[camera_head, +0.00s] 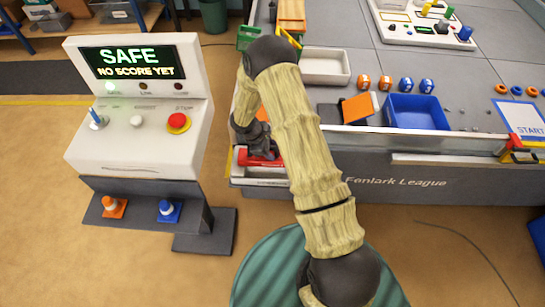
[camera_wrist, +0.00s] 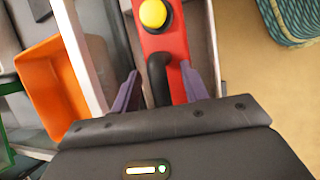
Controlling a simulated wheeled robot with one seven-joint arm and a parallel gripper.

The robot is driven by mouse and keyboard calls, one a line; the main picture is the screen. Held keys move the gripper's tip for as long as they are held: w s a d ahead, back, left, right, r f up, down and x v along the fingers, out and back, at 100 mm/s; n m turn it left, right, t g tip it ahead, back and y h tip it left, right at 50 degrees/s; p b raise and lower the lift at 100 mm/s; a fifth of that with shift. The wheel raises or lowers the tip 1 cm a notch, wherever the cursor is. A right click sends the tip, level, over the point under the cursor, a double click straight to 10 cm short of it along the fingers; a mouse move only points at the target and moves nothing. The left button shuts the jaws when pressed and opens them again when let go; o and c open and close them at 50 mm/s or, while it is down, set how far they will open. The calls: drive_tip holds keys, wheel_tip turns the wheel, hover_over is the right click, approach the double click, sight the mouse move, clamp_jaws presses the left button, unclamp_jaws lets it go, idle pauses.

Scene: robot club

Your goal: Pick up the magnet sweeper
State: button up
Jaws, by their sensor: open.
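The magnet sweeper appears to be the long red tool (camera_wrist: 153,44) with a yellow round knob and a black curved handle (camera_wrist: 158,78). In the head view its red body (camera_head: 262,161) shows in a shallow pale tray at the table's front left corner, partly hidden by my arm. My gripper (camera_wrist: 160,82) is open in the wrist view. Its two purple-grey fingers lie on either side of the black handle, the left one apart from it. I cannot tell whether the right finger touches the red body. In the head view my gripper (camera_head: 254,142) is directly over the red tool.
The pale tray's wall (camera_wrist: 82,52) runs close left of the fingers; an orange bin (camera_wrist: 52,85) lies beyond it. In the head view, a console (camera_head: 140,155) stands left of the table. A blue bin (camera_head: 415,112) and small orange and blue pieces sit farther right.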

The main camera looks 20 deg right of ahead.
drive_tip(key=shift+c, duration=0.3)
clamp_jaws()
drive_tip(key=shift+w+r, duration=0.1)
drive_tip(key=shift+r, duration=0.45)
wheel_tip(320, 180, up, 9)
idle(0.4)
